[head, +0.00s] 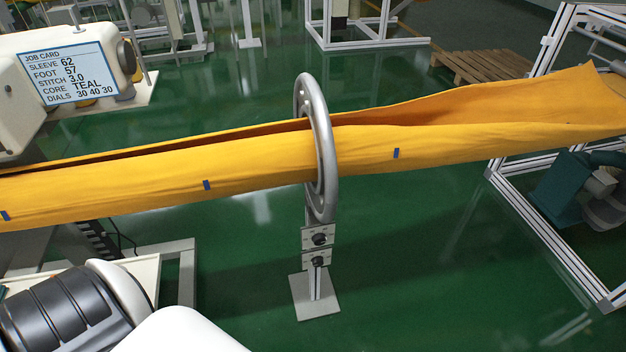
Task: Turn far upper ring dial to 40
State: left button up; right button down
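A grey metal ring (327,150) stands on a post in the middle of the head view, and a yellow felt tube (255,157) passes through it. Two black dials sit one above the other on plates on the post below the ring. They are the upper dial (319,239) and the lower dial (317,261). Both are too small for me to read their settings. A job card (67,75) at the upper left reads sleeve 62, foot 57, stitch 3.0, core TEAL, dials 30 40 30. Neither of my grippers is in view.
The post stands on a square grey base plate (314,297) on the green floor. Blue marks (396,153) dot the tube. An aluminium frame (545,229) with a teal machine (562,188) stands at right, and a wooden pallet (480,66) lies behind. Floor right of the post is clear.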

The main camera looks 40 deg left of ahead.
aim_at(320, 239)
jog(key=u, duration=1.05)
